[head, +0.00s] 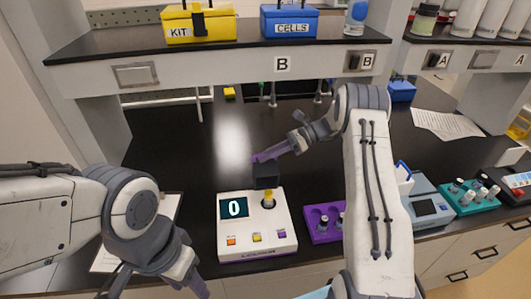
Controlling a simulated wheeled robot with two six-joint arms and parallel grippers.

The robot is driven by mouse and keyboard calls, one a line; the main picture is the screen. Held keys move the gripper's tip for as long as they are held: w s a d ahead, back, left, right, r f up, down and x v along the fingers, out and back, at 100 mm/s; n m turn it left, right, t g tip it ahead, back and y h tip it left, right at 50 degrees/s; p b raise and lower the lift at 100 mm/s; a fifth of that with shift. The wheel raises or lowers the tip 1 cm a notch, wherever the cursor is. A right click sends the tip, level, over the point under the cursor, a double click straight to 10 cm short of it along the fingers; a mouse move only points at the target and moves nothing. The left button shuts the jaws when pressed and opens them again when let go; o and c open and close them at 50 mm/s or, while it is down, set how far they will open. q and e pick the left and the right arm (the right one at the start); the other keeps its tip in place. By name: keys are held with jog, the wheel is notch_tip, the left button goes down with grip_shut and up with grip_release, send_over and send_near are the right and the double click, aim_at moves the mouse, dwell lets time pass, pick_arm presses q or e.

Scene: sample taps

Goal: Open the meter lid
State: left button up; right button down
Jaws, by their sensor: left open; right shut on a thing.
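The white meter (257,225) stands on the black bench, with a display reading 0 and several coloured buttons along its front. Its black lid (267,180) is tilted up at the back, and the round well (268,205) shows below it with a yellow-capped item in it. My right gripper (265,158) is at the upper edge of the lid, its purple fingers shut on it; the exact contact is partly hidden. My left gripper (168,288) is open and empty at the lower left, apart from the meter, and partly cut off by the frame.
A purple rack (322,237) with vials stands just right of the meter. Farther right are a grey-blue device (430,215) and a teal rack (468,205). A shelf above holds a yellow KIT box (198,28) and a blue CELLS box (289,15). The bench left of the meter's back is clear.

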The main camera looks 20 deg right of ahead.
pick_arm(q)
jog(key=shift+w+a, duration=0.1)
jog(key=shift+w, duration=0.35)
pick_arm(e)
jog(key=shift+w, duration=0.35)
jog(key=c, duration=1.2)
grip_release()
jog(key=shift+d, duration=0.1)
